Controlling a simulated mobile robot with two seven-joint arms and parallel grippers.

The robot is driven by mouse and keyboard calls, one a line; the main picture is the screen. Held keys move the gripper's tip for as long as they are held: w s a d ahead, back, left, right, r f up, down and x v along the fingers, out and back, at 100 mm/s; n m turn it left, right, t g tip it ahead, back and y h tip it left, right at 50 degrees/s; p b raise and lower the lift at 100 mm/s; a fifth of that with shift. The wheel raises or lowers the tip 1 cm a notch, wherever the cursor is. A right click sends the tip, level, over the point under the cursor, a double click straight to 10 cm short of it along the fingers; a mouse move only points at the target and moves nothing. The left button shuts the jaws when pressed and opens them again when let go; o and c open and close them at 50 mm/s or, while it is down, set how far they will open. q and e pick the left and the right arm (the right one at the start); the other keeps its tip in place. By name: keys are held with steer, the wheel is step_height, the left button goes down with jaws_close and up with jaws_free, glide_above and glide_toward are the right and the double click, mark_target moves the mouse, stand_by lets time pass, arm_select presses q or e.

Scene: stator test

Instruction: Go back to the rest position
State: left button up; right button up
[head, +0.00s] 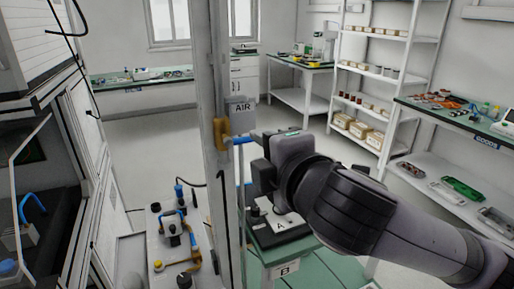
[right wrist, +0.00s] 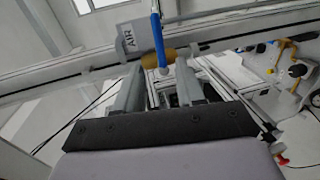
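My right arm comes in from the right in the head view, and its gripper (head: 258,172) is beside the grey post. In the right wrist view the two fingers of the right gripper (right wrist: 160,70) stand apart with nothing clamped between them. A valve with a yellow body (head: 221,133) and a blue lever (head: 240,140) sits on the post under a grey AIR sign (head: 242,112). In the right wrist view the blue lever (right wrist: 157,40) lies just past the fingertips; I cannot tell whether they touch it. My left gripper is not in view.
The grey post (head: 205,100) stands close to the right gripper. A machine cabinet (head: 45,150) with an open door is at left. A fixture with blue and yellow parts (head: 172,235) is below. A green-topped table (head: 330,268) holds a tray marked A. Shelves (head: 385,75) stand at right; the floor behind is clear.

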steer(key=shift+s+d, duration=0.15)
steer(key=shift+s, duration=0.15)
steer(key=d+f+m+g+y, duration=0.1)
steer(key=d+f+m+g, duration=0.2)
steer(key=f+m, duration=1.4)
steer(key=s+d+f+h, duration=0.1)
steer(key=s+d+f, duration=0.3)
steer(key=f, duration=0.5)
steer(key=s+d+f+m+g+h, duration=0.1)
steer(key=s+d+f, duration=0.3)
steer(key=s+f, duration=0.3)
steer(key=s+d+f+m+h, duration=0.1)
steer(key=s+d+f, duration=0.3)
steer(key=f, duration=0.7)
steer(key=s, duration=0.2)
steer(key=shift+s+d+f+g+h, duration=0.15)
steer(key=shift+s+d+g+h, duration=0.1)
steer(key=shift+s+g+h, duration=0.1)
